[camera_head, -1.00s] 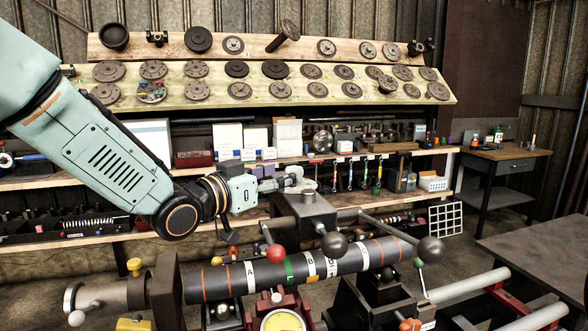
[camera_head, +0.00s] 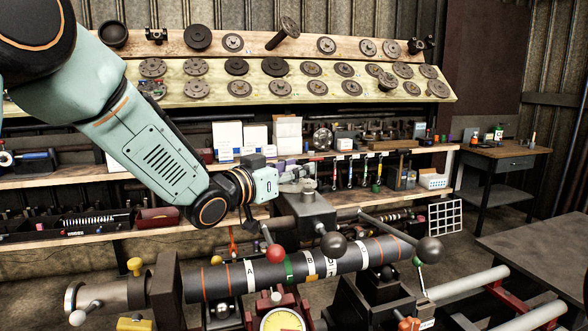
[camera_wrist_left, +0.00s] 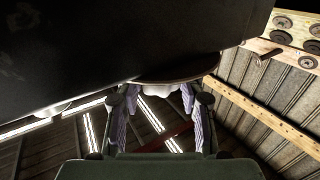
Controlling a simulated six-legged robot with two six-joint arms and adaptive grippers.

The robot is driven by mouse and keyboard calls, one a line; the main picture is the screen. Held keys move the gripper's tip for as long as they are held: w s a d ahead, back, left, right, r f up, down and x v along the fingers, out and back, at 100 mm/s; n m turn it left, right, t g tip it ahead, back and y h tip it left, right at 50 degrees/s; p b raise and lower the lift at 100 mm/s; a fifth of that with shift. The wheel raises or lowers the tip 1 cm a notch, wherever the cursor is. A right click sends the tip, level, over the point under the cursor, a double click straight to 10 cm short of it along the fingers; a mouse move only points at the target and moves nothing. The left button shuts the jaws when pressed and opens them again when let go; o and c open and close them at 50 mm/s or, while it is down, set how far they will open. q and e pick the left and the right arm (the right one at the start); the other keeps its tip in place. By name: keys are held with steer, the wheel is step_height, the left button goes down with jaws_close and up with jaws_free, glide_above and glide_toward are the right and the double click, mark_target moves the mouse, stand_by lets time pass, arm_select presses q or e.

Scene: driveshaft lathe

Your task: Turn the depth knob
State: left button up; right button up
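My left gripper (camera_head: 297,173) reaches in from the left behind the dark box (camera_head: 306,211) on the lathe, close to the small round knob (camera_head: 309,186) on its top. In the left wrist view, the two fingers of this gripper (camera_wrist_left: 159,100) stand apart. A pale rounded part (camera_wrist_left: 159,88) shows between their tips, under a large dark body (camera_wrist_left: 120,45). I cannot tell whether the fingers touch it, or which part is the depth knob. My right gripper is not in view.
A red ball handle (camera_head: 276,253) and dark ball handles (camera_head: 333,244) stand in front of the box. A marked dark shaft (camera_head: 220,283) lies across the lathe, with a yellow dial (camera_head: 282,320) below. Shelves with discs and boxes stand behind.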

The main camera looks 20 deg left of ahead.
arm_select(q)
steer(key=c, duration=0.7)
steer(key=m+g+h+p, duration=0.1)
steer(key=h+p, duration=0.1)
steer(key=p, duration=0.1)
steer(key=shift+r+m, duration=0.2)
steer(key=shift+m, duration=0.2)
steer(key=shift+f+m+g+h+p, duration=0.1)
steer(key=shift+m+g+h+p, duration=0.75)
steer(key=shift+h+p, duration=0.35)
steer(key=o, duration=1.2)
steer(key=shift+f, duration=0.1)
steer(key=shift+s+a, duration=0.1)
steer(key=v, duration=1.1)
steer(key=shift+s+a, duration=0.25)
steer(key=shift+s, duration=0.1)
